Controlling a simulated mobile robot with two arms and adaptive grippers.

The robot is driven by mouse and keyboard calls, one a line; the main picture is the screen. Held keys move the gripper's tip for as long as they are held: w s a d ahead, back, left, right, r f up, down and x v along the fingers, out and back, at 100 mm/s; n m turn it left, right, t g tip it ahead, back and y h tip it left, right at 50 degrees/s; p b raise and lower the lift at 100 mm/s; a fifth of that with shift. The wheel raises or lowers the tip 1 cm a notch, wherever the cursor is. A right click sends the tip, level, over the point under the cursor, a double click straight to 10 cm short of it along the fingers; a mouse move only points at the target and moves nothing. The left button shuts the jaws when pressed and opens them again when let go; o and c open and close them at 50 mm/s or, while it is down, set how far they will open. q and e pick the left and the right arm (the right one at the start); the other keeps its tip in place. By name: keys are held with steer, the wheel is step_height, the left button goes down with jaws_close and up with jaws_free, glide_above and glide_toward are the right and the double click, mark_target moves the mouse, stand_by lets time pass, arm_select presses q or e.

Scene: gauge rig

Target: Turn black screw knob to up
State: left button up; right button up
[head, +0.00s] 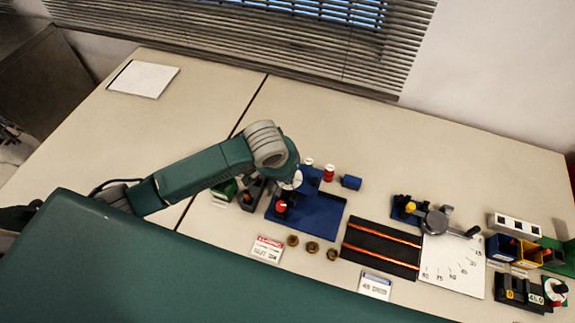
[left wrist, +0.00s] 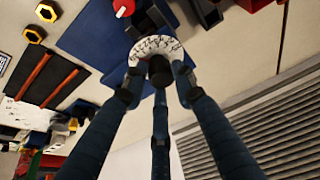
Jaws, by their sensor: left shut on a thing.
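The black screw knob (left wrist: 160,71) shows in the left wrist view, in front of the white gauge dial (left wrist: 152,46) with its printed scale. My left gripper (left wrist: 160,80) is closed around the knob with its three blue fingers. In the head view the dial (head: 292,181) is partly covered by my left wrist, and the knob and fingertips are hidden there. The dial is on a blue stand (head: 320,218). Which way the knob points cannot be told. My right gripper is not in view.
Brass nuts (head: 312,247) and a label card (head: 267,249) lie in front. A black board with copper rods (head: 382,246) and a printed angle plate (head: 455,263) are to the right. The table's left side is mostly clear.

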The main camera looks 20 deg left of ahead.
arm_select(q)
steer(key=n, duration=0.2)
steer(key=n+y, duration=0.2)
steer(key=n, duration=0.1)
steer(key=shift+w+d+r+n, duration=0.15)
steer(key=shift+w+r+n, duration=0.15)
steer(key=shift+w, duration=0.05)
steer(key=shift+w+n+g+y, duration=0.1)
steer(key=shift+n+g+y, duration=0.25)
steer(key=shift+n, duration=0.8)
steer(key=shift+n+g+y, duration=0.15)
steer(key=shift+n+y, duration=0.3)
steer(key=shift+n, duration=0.7)
steer(key=o, duration=1.1)
steer(key=shift+f, duration=0.15)
steer(key=v, duration=0.7)
steer(key=shift+r, duration=0.2)
